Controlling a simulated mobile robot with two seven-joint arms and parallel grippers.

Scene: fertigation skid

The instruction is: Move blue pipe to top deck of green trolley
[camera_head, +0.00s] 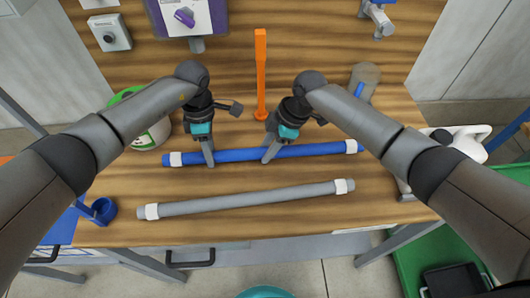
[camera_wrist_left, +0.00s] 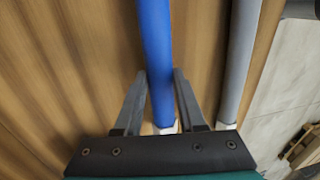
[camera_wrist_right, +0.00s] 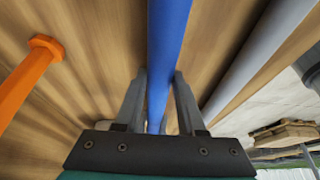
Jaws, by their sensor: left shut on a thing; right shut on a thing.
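The long blue pipe (camera_head: 237,155), with white bands near its ends, lies across the wooden bench from left to right. My left gripper (camera_head: 210,161) is shut on its left part; in the left wrist view the fingers flank the pipe (camera_wrist_left: 155,55). My right gripper (camera_head: 268,157) is shut on it near the middle; in the right wrist view the fingers flank the pipe (camera_wrist_right: 168,45). I cannot tell whether the pipe touches the bench or hangs just above it. The green trolley (camera_head: 430,238) is at the lower right, partly hidden by my right arm.
A grey pipe (camera_head: 250,199) lies in front of the blue one. An orange upright tool (camera_head: 261,75) stands behind it. A white-and-green bucket (camera_head: 152,137) is at left, a white jug (camera_head: 470,142) at right. A black bin (camera_head: 455,281) sits on the trolley's green surface.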

